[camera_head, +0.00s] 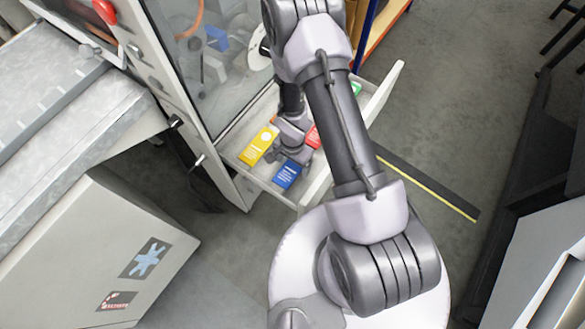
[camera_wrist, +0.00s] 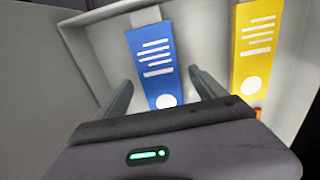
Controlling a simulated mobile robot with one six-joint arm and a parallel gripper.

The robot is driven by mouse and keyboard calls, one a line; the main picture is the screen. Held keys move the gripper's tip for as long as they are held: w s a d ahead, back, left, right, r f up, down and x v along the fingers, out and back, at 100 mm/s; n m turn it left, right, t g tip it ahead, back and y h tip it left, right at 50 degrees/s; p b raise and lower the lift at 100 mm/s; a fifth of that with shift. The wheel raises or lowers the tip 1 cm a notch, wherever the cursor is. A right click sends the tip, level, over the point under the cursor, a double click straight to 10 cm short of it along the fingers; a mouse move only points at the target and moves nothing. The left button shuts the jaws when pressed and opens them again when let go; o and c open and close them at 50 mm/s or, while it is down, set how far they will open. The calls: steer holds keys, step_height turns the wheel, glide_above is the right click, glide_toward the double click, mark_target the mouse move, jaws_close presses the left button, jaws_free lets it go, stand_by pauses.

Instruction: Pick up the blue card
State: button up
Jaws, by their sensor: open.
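The blue card (camera_wrist: 152,62) lies in the open light-grey drawer, with white text lines and a white dot. In the wrist view my gripper (camera_wrist: 160,84) is open, with one finger on each side of the card's lower part. The card lies between the fingers in the picture; whether they are down at its level I cannot tell. In the head view the blue card (camera_head: 287,175) shows near the drawer's front left, and my gripper (camera_head: 292,157) is right by it, partly hidden by my own arm. The near end of the card is hidden by the gripper body in the wrist view.
A yellow card (camera_head: 258,146) lies left of the blue one in the head view. A red card (camera_head: 313,138) and a green card (camera_head: 356,88) lie farther right. The drawer wall (camera_head: 385,92) surrounds them. A machine cabinet with a glass door (camera_head: 215,60) stands behind.

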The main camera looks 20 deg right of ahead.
steer(key=c, duration=1.4)
